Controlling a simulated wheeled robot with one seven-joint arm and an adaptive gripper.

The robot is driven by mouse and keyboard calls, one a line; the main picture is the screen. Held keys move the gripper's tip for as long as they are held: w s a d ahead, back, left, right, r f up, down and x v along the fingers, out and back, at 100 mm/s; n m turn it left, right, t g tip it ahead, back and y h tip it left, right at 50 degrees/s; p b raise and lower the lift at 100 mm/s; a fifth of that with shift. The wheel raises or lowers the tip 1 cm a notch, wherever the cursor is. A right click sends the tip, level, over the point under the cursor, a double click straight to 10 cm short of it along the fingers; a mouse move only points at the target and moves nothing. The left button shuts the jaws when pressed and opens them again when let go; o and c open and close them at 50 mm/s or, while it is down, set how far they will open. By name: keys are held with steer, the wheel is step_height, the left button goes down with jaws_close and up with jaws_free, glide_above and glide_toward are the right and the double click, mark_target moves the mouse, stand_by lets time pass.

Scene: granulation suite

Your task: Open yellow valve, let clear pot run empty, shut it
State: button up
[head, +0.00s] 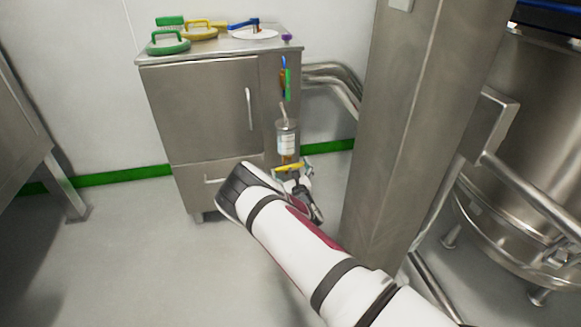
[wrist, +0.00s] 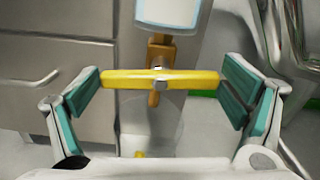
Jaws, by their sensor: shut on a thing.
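The yellow valve handle (head: 289,167) lies level under the clear pot (head: 286,138), at the right side of the steel cabinet. In the wrist view the yellow handle (wrist: 190,78) runs crosswise to the upright brass valve body (wrist: 160,52), with a bolt at its middle. My gripper (head: 293,177) has its green pads at the two ends of the handle, and in the wrist view my gripper (wrist: 160,82) spans it end to end. The pot carries a white label; its liquid level cannot be made out. Only its bottom shows in the wrist view.
The steel cabinet (head: 200,100) bears green and yellow brushes and a blue-handled tool on top. Colored tools (head: 285,80) hang above the pot. Curved steel pipes (head: 335,75) and a broad steel column (head: 405,130) stand close to the right. The floor at left is clear.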

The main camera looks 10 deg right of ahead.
steer(key=n+p, duration=0.2)
steer(key=n, duration=0.1)
steer(key=shift+a+p, duration=0.1)
steer(key=shift+p, duration=0.3)
steer(key=n+p, duration=0.1)
steer(key=n, duration=0.3)
steer(key=shift+f+p, duration=0.1)
steer(key=shift+p, duration=0.25)
steer(key=n+p, duration=0.1)
steer(key=n, duration=0.3)
steer(key=shift+a+f+n, duration=0.1)
steer(key=shift+f+n, duration=0.05)
steer(key=shift+n, duration=0.15)
steer(key=shift+f+n, duration=0.1)
steer(key=shift+n, duration=1.7)
steer(key=o, duration=0.9)
steer(key=shift+c, duration=0.2)
steer(key=shift+s, duration=0.1)
steer(key=s, duration=1.2)
